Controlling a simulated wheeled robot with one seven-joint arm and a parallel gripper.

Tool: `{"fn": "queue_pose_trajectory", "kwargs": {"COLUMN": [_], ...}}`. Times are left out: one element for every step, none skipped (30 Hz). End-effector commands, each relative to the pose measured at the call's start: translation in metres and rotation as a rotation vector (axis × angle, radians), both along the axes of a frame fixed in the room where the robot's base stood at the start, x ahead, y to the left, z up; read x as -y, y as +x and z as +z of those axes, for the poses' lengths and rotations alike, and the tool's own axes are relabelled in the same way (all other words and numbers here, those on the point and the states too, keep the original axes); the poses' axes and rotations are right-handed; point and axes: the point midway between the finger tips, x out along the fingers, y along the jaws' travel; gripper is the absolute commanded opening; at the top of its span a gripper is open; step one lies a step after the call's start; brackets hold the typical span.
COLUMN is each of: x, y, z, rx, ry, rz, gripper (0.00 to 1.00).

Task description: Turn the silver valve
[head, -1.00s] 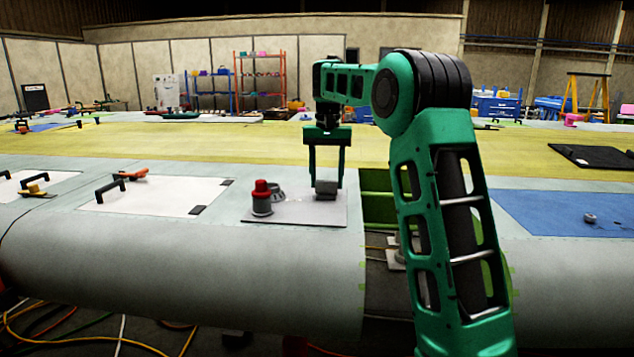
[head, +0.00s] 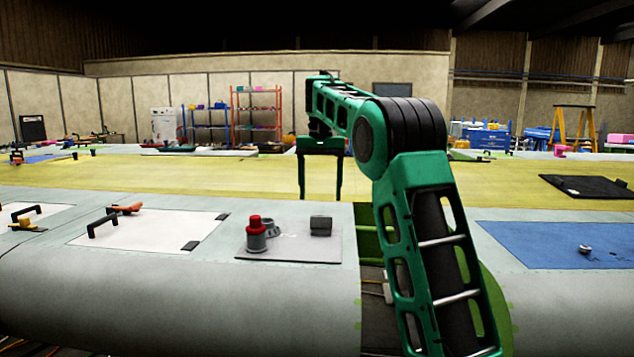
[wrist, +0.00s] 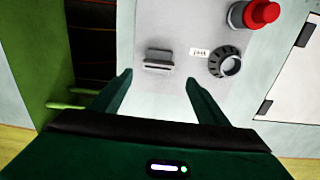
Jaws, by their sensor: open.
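A light grey panel (head: 295,241) lies on the wing surface. On it stand a grey block-like fitting (head: 320,226), a round grey dial (head: 271,230) and a red-topped grey button (head: 256,237). In the wrist view the fitting (wrist: 158,60) has a pale bar, and the dial (wrist: 225,62) has a dark ribbed rim beside a small label. No part is plainly a silver valve; I cannot tell which one it is. My gripper (head: 320,196) is open and empty above the panel, fingers pointing down. In the wrist view the fitting lies just beyond and between the fingertips (wrist: 158,79).
An open bay with green walls (head: 370,225) lies right of the panel, partly behind my arm. A white panel with black handles (head: 150,226) is at left. A blue mat (head: 545,245) with a small silver object (head: 585,249) is at right.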

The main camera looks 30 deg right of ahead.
Motion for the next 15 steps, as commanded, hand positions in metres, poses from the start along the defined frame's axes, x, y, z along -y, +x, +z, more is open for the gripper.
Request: {"fn": "queue_pose_trajectory", "kwargs": {"x": [0.0, -0.001, 0.0, 0.0, 0.0, 0.0, 0.0, 0.0, 0.0, 0.0, 0.0, 0.0, 0.0, 0.0, 0.0], "y": [0.001, 0.001, 0.001, 0.001, 0.002, 0.002, 0.002, 0.002, 0.002, 0.002, 0.001, 0.001, 0.001, 0.001, 0.001], "z": [0.009, 0.013, 0.018, 0.021, 0.024, 0.028, 0.03, 0.032, 0.034, 0.035, 0.036, 0.037, 0.038, 0.038, 0.038], "rx": [0.002, 0.002, 0.002, 0.002, 0.002, 0.001, -0.001, 0.001, 0.0, 0.0, -0.001, -0.001, -0.001, -0.001, -0.001], "ry": [-0.002, -0.002, -0.002, -0.001, -0.001, -0.001, -0.001, -0.001, -0.001, -0.001, -0.001, -0.001, -0.001, -0.001, -0.001], "rz": [0.0, 0.0, -0.001, -0.001, -0.001, 0.0, 0.0, 0.0, 0.0, 0.0, 0.0, 0.0, 0.0, 0.0, 0.0], "gripper": [0.69, 0.69, 0.69, 0.69, 0.69, 0.69, 0.69, 0.69, 0.69, 0.69, 0.69, 0.69, 0.69, 0.69, 0.69]}}
